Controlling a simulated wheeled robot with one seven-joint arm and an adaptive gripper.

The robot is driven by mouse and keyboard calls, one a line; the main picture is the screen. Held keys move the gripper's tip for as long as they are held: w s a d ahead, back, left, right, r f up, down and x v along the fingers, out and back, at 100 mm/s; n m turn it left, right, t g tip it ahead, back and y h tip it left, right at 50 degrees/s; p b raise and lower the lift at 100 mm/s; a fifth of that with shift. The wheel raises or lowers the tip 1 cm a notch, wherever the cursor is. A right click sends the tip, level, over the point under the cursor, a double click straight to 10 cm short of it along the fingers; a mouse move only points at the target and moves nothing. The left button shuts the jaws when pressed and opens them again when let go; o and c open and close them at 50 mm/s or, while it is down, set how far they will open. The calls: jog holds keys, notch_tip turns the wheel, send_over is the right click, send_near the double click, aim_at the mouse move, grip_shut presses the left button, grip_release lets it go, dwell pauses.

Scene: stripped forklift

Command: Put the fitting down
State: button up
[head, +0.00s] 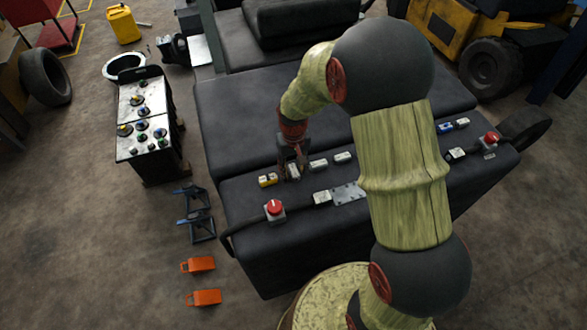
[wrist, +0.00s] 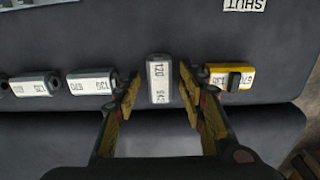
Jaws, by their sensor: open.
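A pale grey fitting (wrist: 159,92) with a white label reading "120" rests on the dark surface (wrist: 170,28). In the wrist view it stands between the two fingers of my gripper (wrist: 160,80), with a gap on both sides. The fingers are open. In the head view my gripper (head: 292,160) points down over the same fitting (head: 294,173), and the fingers partly hide it.
A yellow fitting (wrist: 230,78) lies close to the right finger in the wrist view. Two pale fittings (wrist: 92,82) lie to the left in the same row. Red-buttoned boxes (head: 275,210) and a metal plate (head: 348,192) sit nearer the front edge.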

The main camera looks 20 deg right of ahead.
aim_at(294, 170)
jog(key=s+r+t+b, duration=0.1)
jog(key=s+r, duration=0.3)
jog(key=r, duration=0.8)
jog(key=s+r+t, duration=0.1)
jog(key=s+r, duration=0.3)
jog(key=r, duration=0.7)
jog(key=s+r+t, duration=0.1)
jog(key=s+r, duration=0.1)
jog(key=s, duration=0.5)
jog(key=s+r+t, duration=0.2)
jog(key=s+r, duration=0.1)
jog(key=s, duration=0.4)
jog(key=shift+r+t, duration=0.25)
jog(key=shift+t, duration=0.05)
jog(key=shift+f, duration=0.1)
notch_tip(294, 170, down, 20)
jog(key=b, duration=2)
jog(key=shift+f+b, duration=0.15)
jog(key=shift+b, duration=0.2)
jog(key=shift+o, duration=0.5)
